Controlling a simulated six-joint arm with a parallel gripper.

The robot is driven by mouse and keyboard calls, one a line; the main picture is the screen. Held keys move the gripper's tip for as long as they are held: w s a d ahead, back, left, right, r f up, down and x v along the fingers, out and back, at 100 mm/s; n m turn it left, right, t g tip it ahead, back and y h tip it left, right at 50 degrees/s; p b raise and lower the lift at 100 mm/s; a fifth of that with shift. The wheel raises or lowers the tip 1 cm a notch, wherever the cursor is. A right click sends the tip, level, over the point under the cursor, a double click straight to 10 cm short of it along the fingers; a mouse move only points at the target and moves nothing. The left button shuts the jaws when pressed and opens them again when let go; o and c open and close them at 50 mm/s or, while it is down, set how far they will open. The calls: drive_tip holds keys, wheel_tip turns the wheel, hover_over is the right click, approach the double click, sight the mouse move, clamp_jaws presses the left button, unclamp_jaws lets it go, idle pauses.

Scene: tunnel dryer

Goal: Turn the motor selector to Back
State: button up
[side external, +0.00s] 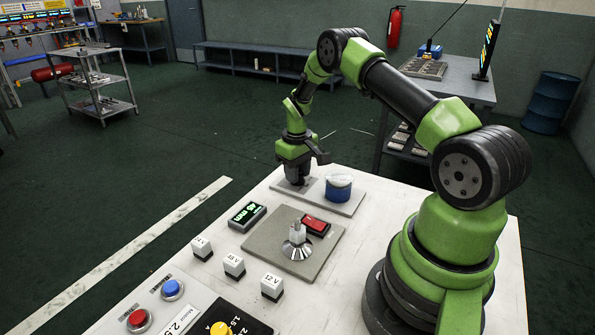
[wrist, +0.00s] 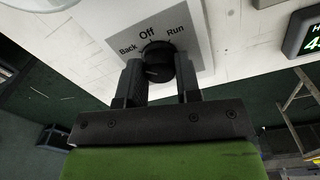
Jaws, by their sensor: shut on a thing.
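The motor selector (wrist: 157,66) is a black round knob on a grey label plate (wrist: 185,18) marked Back, Off and Run, in the wrist view. My gripper (wrist: 159,64) has one finger on each side of the knob and is shut on it. Which mark the knob points to is hard to tell, as it is dark and partly covered. In the side external view my gripper (side external: 298,182) points down at the far end of the white table and hides the knob. The grey plate (side external: 318,201) under it shows.
A blue pot with a pale top (side external: 338,188) stands close to the right of my gripper. A green-lit display (side external: 247,215), a red rocker switch (side external: 315,226), a metal fixture (side external: 297,240) and small labelled blocks (side external: 234,265) sit nearer. Open floor lies beyond the table's left edge.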

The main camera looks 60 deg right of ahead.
drive_tip(key=shift+n, duration=0.3)
drive_tip(key=o, duration=0.9)
wheel_tip(320, 180, up, 10)
drive_tip(key=shift+a+r, duration=0.1)
drive_tip(key=shift+a, duration=0.05)
